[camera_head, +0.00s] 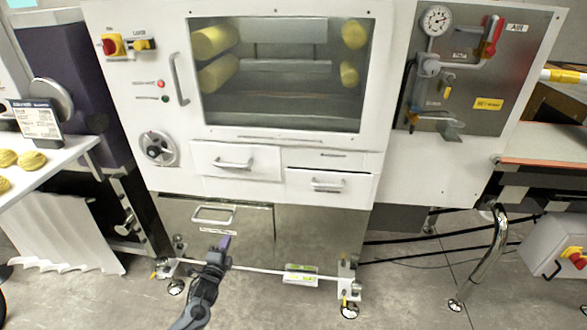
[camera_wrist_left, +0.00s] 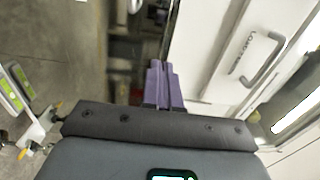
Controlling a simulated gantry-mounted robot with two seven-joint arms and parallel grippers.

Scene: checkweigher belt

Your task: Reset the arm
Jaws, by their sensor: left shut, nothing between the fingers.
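My left gripper (camera_head: 224,242) shows low in the head view, in front of the lower steel panel of the white machine (camera_head: 240,158). Its purple fingers (camera_wrist_left: 164,84) are together in the left wrist view, with nothing between them. The gripper is below a handle (camera_head: 213,214) on the lower panel and appears apart from it. My right gripper is in neither view.
The machine has a window with yellow rollers (camera_head: 215,42), drawers (camera_head: 237,162) and a handwheel (camera_head: 157,149). A table with yellow dough-like pieces (camera_head: 32,160) stands left. A belt (camera_head: 545,158) is at right. A green-labelled level (camera_head: 301,275) sits on the low rail. Grey floor lies in front.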

